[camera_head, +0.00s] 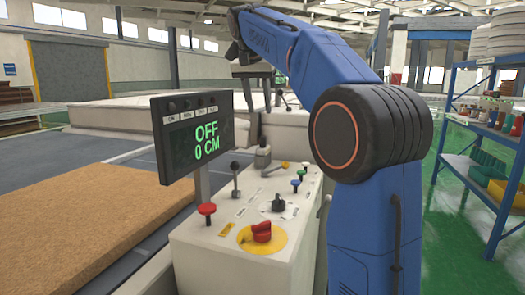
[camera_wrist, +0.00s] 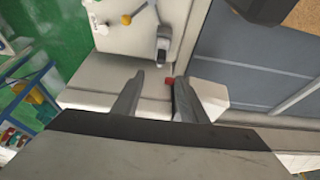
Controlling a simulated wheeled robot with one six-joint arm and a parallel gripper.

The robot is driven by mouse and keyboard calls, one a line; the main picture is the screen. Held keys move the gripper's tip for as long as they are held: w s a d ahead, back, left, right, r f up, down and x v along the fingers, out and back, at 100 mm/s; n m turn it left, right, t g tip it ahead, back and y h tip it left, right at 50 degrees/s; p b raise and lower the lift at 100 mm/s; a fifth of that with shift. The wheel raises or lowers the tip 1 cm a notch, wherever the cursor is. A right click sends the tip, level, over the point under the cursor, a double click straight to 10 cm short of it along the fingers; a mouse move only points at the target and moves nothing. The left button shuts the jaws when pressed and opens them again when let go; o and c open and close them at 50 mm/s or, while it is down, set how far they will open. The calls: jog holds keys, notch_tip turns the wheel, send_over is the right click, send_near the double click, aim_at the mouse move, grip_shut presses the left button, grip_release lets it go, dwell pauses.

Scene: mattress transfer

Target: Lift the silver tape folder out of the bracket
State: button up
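A small grey, silver-looking piece (camera_head: 263,156) stands upright at the far end of the white control console, beside a yellow knob. I take it for the tape folder in its bracket; the two are too small to tell apart. In the wrist view the same grey piece (camera_wrist: 163,44) is at the console's edge, above and beyond my fingertips. My gripper (camera_head: 256,100) hangs above and beyond the console's far end. In the wrist view my gripper (camera_wrist: 154,88) is open, its two fingers apart with nothing between them, and not touching the folder.
The console (camera_head: 205,242) carries levers, knobs and a red switch. A display (camera_head: 195,133) reading "OFF 0 CM" rises at its left. A brown mattress (camera_head: 95,220) lies left. A blue shelf (camera_head: 480,150) with bins stands right. In the wrist view a small red part (camera_wrist: 170,80) sits near my fingers.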

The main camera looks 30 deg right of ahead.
send_near(264, 150)
jog(key=w+d+f, duration=0.1)
jog(key=w, duration=0.1)
jog(key=w+d+f, duration=0.1)
jog(key=w+f, duration=0.1)
jog(key=w+d+f, duration=0.2)
jog(key=shift+d+f, duration=0.1)
jog(key=shift+f, duration=0.15)
grip_shut()
